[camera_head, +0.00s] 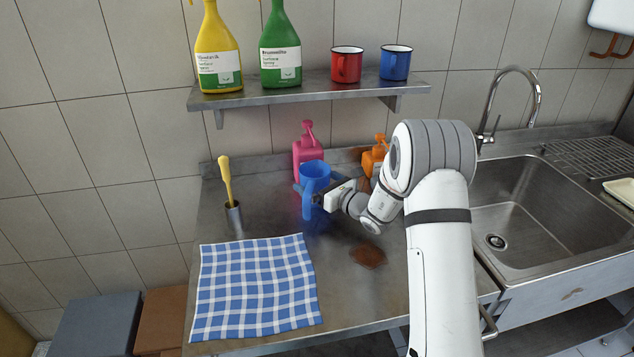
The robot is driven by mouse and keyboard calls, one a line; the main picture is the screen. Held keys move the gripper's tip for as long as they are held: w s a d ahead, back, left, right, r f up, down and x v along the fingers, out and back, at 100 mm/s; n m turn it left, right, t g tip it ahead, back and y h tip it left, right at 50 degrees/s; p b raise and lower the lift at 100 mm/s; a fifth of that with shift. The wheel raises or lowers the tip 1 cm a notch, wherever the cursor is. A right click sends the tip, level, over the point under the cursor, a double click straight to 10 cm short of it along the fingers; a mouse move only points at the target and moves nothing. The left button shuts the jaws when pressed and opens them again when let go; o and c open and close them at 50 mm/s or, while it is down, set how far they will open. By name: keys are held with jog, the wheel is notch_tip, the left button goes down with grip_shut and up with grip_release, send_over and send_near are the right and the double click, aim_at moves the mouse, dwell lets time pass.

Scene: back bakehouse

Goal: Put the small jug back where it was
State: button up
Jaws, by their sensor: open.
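A small blue jug (315,171) stands upright on the steel worktop (225,215), in front of a pink pump bottle. My gripper (318,198) comes in from the right, low at the jug's front side. It is open, with its tips at or very near the jug. My gripper hides part of the jug's lower right side, and I cannot tell whether they touch.
A pink bottle (308,150) and an orange bottle (374,155) stand close behind. A brown patch (368,256), a checked cloth (255,287) and a steel pot (234,215) with a yellow-handled brush are on the worktop. A shelf (300,95) hangs above; the sink (530,220) is right.

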jog(key=b+v, duration=0.1)
jog(key=v, duration=0.9)
jog(key=shift+d, duration=0.1)
jog(key=shift+s+d+r+b, duration=0.15)
jog(key=shift+s+d+b, duration=0.2)
jog(key=shift+s, duration=0.25)
jog(key=s+a+r+n+g+h, duration=0.15)
jog(key=s+a+n+g, duration=0.25)
jog(key=s+n+g, duration=0.45)
jog(key=s+a+r+n+g, duration=0.3)
jog(key=s+n, duration=0.3)
jog(key=s, duration=0.5)
jog(key=s+d+n+t+h, duration=0.1)
jog(key=s+d+n+h, duration=1)
jog(key=s+d+n, duration=0.2)
jog(key=shift+s+r, duration=0.4)
jog(key=shift+s, duration=0.25)
